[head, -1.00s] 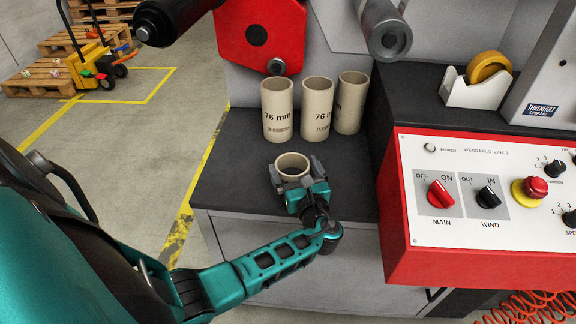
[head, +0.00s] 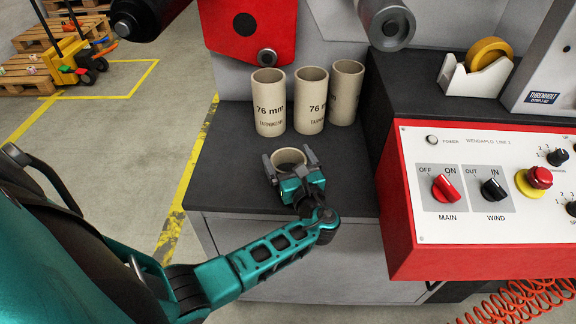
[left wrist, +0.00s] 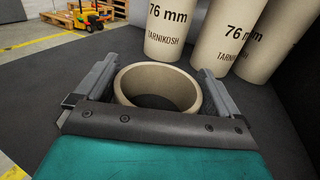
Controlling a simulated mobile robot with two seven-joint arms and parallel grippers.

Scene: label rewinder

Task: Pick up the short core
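The short core (head: 289,157) is a low beige tube standing upright on the dark table top, in front of the tall cores. In the left wrist view the short core (left wrist: 157,88) sits between the two fingers, its open top facing up. My left gripper (head: 290,162) is around it, one finger on each side. In the left wrist view my left gripper (left wrist: 155,85) looks open, with the fingers spread and close to the core's wall; I cannot see firm contact on both sides. My right gripper is not in view.
Tall cores marked 76 mm (head: 270,102) stand just behind the short core. A red control panel (head: 470,262) and a tape dispenser (head: 476,82) are to the right. The dark table top (head: 225,165) is clear on the left.

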